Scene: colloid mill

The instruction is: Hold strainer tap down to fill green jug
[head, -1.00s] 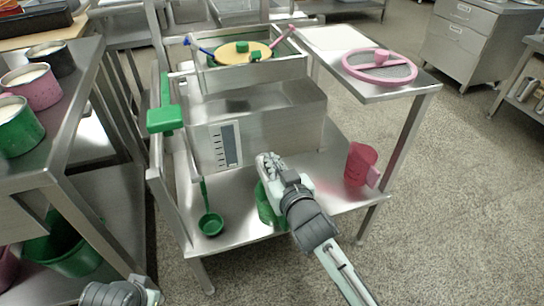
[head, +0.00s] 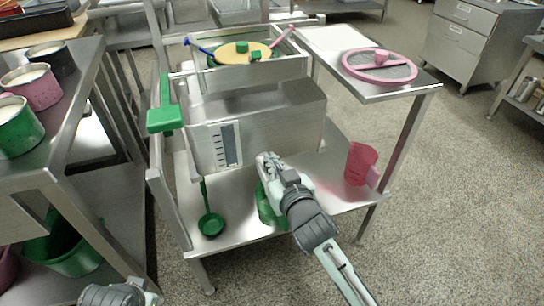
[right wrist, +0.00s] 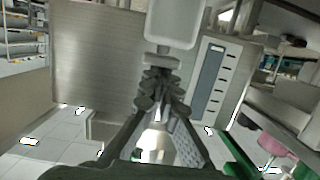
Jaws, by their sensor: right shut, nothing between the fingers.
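My right gripper (head: 268,160) is shut and empty, low at the front of the steel strainer box (head: 285,130). In the right wrist view its closed fingers (right wrist: 162,90) meet at the edge of a pale block (right wrist: 175,22), perhaps the strainer tap; whether they touch cannot be told. The green jug (head: 266,212) stands on the lower shelf beneath my right gripper, partly hidden by it. The jug's fill cannot be seen. Part of my left arm shows at the bottom left, but its gripper is not in view.
A gauge strip (head: 226,145) is on the box front. A green ladle (head: 210,222) hangs left of the jug, and a pink jug (head: 358,163) stands to the right on the lower shelf (head: 325,188). A pink sieve (head: 380,67) lies on the side top.

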